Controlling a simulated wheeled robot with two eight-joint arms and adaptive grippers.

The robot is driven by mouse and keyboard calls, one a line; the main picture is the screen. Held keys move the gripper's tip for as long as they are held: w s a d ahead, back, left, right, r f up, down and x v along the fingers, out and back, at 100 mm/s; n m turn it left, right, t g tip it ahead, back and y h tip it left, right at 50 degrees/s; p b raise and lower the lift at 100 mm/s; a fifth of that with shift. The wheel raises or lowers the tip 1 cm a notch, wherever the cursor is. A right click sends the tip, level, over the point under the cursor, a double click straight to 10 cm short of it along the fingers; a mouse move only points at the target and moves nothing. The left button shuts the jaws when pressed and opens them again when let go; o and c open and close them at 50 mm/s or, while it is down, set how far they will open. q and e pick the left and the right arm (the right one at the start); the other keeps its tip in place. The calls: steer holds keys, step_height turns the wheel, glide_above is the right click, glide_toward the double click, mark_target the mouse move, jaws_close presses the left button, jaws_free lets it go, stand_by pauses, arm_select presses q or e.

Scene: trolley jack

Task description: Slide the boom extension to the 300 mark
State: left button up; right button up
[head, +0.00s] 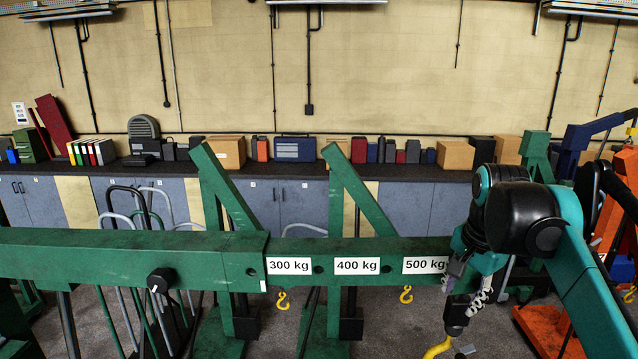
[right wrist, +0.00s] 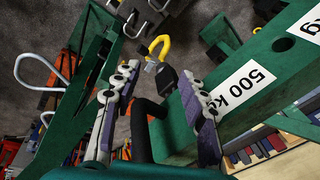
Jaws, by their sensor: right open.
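The green boom runs across the head view. Its thicker outer sleeve (head: 120,255) ends just left of the "300 kg" label. The thinner extension (head: 380,245) comes out to the right, showing the 300 kg (head: 289,266), 400 kg (head: 357,265) and 500 kg (head: 425,265) labels. A black knob (head: 161,281) sits on the sleeve's side. My right gripper (head: 466,296) is at the extension's right end, beside the 500 kg label. In the right wrist view its fingers (right wrist: 158,115) are apart, either side of a black bar (right wrist: 140,130); contact is unclear. A yellow hook (right wrist: 158,45) hangs there. My left gripper is not in view.
Two green uprights with slanted braces (head: 362,190) stand behind the boom. A dark counter (head: 290,170) with boxes and binders lines the back wall. Orange and blue equipment (head: 610,200) stands at the right, behind my right arm. Yellow hooks (head: 283,300) show below the boom.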

steer(key=s+a+f+n+t, duration=0.1)
steer(key=s+a+f+n, duration=0.3)
steer(key=f, duration=0.4)
steer(key=s+a+f+n+t, duration=0.25)
steer(key=s+f+n, duration=0.25)
steer(key=s+f, duration=0.25)
steer(key=s+a+f+n+t, duration=0.1)
steer(key=s+a+f+n, duration=0.3)
steer(key=f, duration=0.4)
step_height(320, 180, down, 39)
steer(key=b, duration=3.8)
steer(key=shift+d+r+y+b, duration=0.2)
steer(key=shift+d+y+b, duration=0.1)
steer(key=shift+d+b, duration=0.1)
